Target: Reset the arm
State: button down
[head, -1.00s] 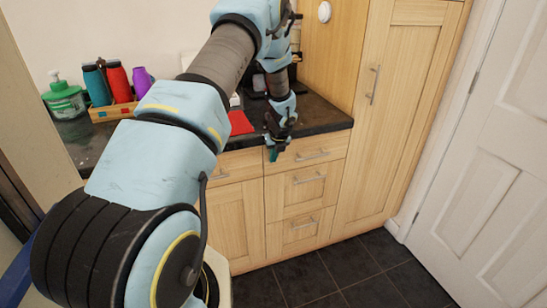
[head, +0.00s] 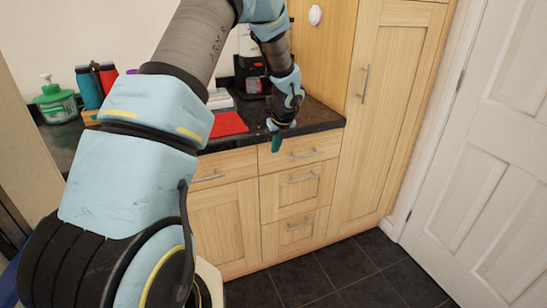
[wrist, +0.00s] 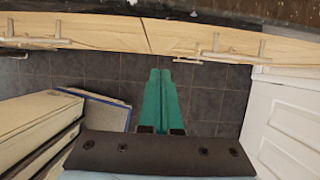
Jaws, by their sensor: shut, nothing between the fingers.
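My gripper (head: 275,141) hangs at the front edge of the dark counter in the head view, fingertips pointing down in front of the top drawer. In the wrist view its two green fingers (wrist: 160,98) lie side by side, shut, with nothing between them. My arm reaches across the left and middle of the head view and hides part of the counter.
The dark counter (head: 318,118) holds a red mat (head: 229,124), a green-lidded jar (head: 55,100), coloured bottles (head: 90,86) and a black machine (head: 250,84). Wooden drawers (head: 297,188) and a tall cupboard (head: 385,120) stand below and beside it. A white door (head: 478,160) is at right; the tiled floor (head: 360,270) is clear.

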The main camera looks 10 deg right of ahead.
jog(key=s+a+r+n+g, duration=0.1)
jog(key=s+a+r+n, duration=0.35)
jog(key=a+n, duration=0.3)
jog(key=s+a+r+n+g, duration=0.1)
jog(key=s+a+r+n, duration=0.3)
jog(key=s+a+n, duration=0.3)
jog(key=s+a+r+n, duration=0.1)
jog(key=s+a+n, duration=0.3)
jog(key=n, duration=0.5)
jog(key=s+a+r+n+h, duration=0.1)
jog(key=s+a+n, duration=0.3)
jog(key=s+n, duration=0.5)
jog(key=shift+s+r+g, duration=0.3)
jog(key=shift+g, duration=0.1)
